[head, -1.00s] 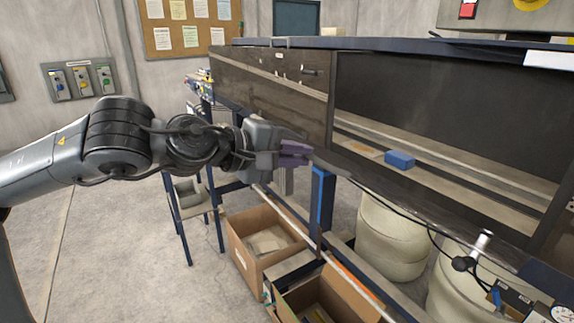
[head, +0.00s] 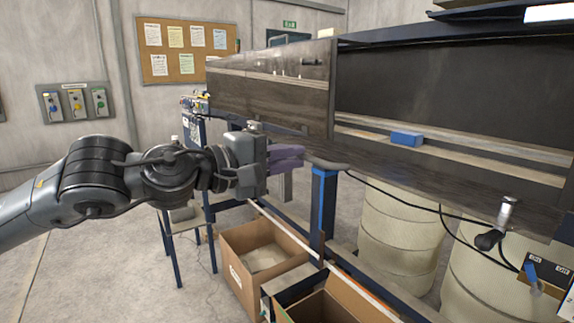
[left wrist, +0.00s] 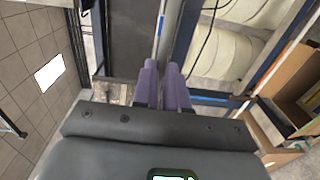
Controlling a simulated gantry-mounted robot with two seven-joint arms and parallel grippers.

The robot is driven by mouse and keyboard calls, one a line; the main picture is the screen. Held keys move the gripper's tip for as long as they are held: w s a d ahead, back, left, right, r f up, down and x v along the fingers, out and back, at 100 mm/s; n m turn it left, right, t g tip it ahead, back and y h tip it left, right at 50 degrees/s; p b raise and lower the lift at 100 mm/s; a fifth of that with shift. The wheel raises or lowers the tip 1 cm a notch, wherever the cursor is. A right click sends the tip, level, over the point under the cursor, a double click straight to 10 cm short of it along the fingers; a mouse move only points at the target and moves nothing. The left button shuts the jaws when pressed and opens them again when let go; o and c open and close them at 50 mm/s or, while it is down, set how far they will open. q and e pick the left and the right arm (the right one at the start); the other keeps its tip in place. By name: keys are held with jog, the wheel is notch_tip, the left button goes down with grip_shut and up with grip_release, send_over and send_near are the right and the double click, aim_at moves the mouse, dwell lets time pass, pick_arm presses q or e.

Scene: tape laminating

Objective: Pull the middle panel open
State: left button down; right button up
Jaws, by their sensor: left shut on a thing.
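The middle panel (head: 270,88) is a dark, wood-like sheet at the upper centre of the head view, with a small dark fitting near its top right. My left gripper (head: 288,158) has purple fingers and sits just below the panel's lower edge. In the left wrist view the fingers (left wrist: 164,78) are closed together around a thin grey bar (left wrist: 162,30) that runs away from the tips. A grey handle-like end (head: 326,163) shows beside the fingers in the head view. The exact contact is hidden by the fingers. My right gripper is not in view.
A blue block (head: 406,138) lies on the ledge right of the panel. Cardboard boxes (head: 235,270) stand below, beside a blue post (head: 322,200). Pale drums (head: 400,235) are under the machine at right. Cables hang there. Open floor lies to the left.

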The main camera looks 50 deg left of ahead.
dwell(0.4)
pick_arm(q)
jog(key=c, duration=1.2)
grip_release()
jog(key=shift+o, duration=0.2)
jog(key=shift+s, duration=0.1)
jog(key=s+b, duration=0.1)
jog(key=s, duration=0.9)
jog(key=shift+s+a, duration=0.2)
jog(key=shift+s, duration=0.05)
jog(key=shift+r, duration=0.1)
jog(key=shift+c, duration=0.3)
